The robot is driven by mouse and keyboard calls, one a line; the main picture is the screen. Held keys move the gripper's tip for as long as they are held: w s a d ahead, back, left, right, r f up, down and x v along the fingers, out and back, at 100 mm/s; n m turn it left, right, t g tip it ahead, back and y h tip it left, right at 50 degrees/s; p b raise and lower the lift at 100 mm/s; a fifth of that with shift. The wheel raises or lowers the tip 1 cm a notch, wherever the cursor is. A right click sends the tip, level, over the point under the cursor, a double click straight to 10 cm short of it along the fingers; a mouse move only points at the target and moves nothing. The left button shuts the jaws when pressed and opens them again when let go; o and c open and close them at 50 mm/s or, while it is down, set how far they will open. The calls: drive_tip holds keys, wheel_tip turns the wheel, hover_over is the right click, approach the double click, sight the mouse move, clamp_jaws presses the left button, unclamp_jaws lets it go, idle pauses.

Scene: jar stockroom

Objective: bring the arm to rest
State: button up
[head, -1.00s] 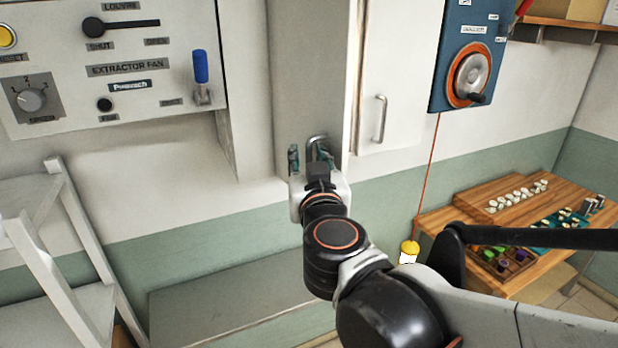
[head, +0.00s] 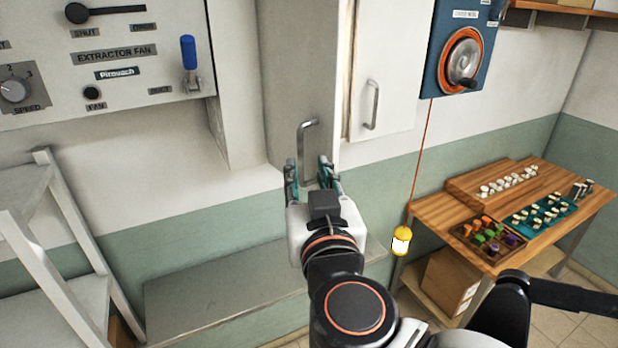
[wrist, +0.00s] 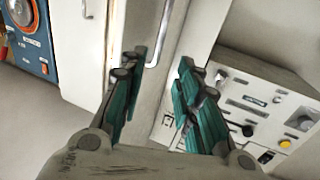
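My gripper (head: 308,174) is at the middle of the head view, its fingers pointing up and away at a grey cabinet front. Its two teal-padded fingers are spread apart with nothing between the pads. A metal bar handle (head: 302,140) on the grey cabinet (head: 289,85) shows just beyond the fingertips. In the wrist view my gripper (wrist: 157,80) is also open, and the handle (wrist: 163,28) runs above the gap between the fingers. The fingers look clear of the handle, though the exact distance is hard to tell.
A white cabinet door (head: 385,75) and a blue dial panel (head: 462,50) are to the right. A yellow-topped pull (head: 402,240) hangs on a red cord near my arm. A grey bench (head: 220,295) lies below, a white rack (head: 60,240) left, a wooden table (head: 425,215) right.

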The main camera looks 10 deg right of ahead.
idle(0.3)
drive_tip(key=a+f+n+g+y+b, duration=0.2)
drive_tip(key=a+f+n+y+b, duration=0.15)
drive_tip(key=f+b, duration=0.7)
drive_tip(key=a+f+n+g+y+b, duration=0.15)
drive_tip(key=f+y+b, duration=0.35)
drive_tip(key=f+b, duration=0.6)
drive_tip(key=s+d+f+m+g+h+b, duration=0.1)
drive_tip(key=d+f+b, duration=0.3)
drive_tip(key=f, duration=0.5)
drive_tip(key=s+d+f+m+g+h+b, duration=0.1)
drive_tip(key=s+d+f+g+h+b, duration=0.2)
drive_tip(key=f, duration=0.7)
drive_tip(key=s+d+f+m+g+h+b, duration=0.1)
drive_tip(key=d+f+b, duration=0.4)
drive_tip(key=f, duration=0.5)
drive_tip(key=shift+s+d+f+m+g+h, duration=0.25)
drive_tip(key=shift+s+d+m+g+h, duration=0.15)
drive_tip(key=shift+s+d+g+h, duration=0.7)
